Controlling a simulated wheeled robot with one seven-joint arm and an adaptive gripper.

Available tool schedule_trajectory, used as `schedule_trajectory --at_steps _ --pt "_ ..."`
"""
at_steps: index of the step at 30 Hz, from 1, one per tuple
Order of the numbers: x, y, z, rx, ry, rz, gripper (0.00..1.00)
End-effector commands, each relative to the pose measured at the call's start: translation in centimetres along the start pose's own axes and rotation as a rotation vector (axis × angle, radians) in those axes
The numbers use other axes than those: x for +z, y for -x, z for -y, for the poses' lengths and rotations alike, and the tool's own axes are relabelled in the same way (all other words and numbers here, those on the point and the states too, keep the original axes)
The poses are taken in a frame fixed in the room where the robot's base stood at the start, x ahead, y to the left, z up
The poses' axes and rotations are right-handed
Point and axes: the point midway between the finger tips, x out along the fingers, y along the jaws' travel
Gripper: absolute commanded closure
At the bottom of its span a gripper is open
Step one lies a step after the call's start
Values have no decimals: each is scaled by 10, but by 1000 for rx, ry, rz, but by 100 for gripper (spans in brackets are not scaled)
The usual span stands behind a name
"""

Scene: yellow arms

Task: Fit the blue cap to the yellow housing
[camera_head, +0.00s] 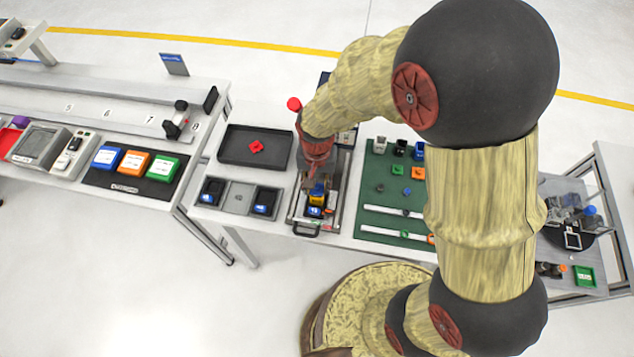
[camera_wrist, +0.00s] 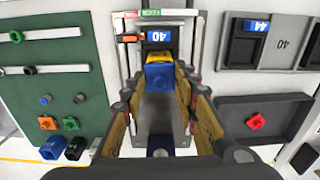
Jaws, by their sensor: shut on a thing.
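A blue cap (camera_wrist: 160,76) sits between the fingertips of my gripper (camera_wrist: 159,82) in the wrist view; my gripper is shut on it. The yellow housing (camera_wrist: 176,59) shows just beyond the cap, mostly hidden by it, in the narrow fixture. It also shows as a small yellow patch (camera_head: 317,189) below my gripper (camera_head: 316,180) in the head view. The cap overlaps the housing in the wrist view. I cannot tell whether they touch or how well they line up.
A green mat (camera_head: 379,216) with small parts lies right.

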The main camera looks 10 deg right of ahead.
Motion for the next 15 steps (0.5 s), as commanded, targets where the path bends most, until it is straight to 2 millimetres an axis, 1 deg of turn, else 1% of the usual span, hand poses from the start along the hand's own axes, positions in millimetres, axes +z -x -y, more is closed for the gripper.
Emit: schedule_trajectory --at_steps 1,4,15 --pt "0 -4 0 0 0 0 81" --pt "0 -7 0 0 0 0 81" --pt "0 -8 0 0 0 0 81"
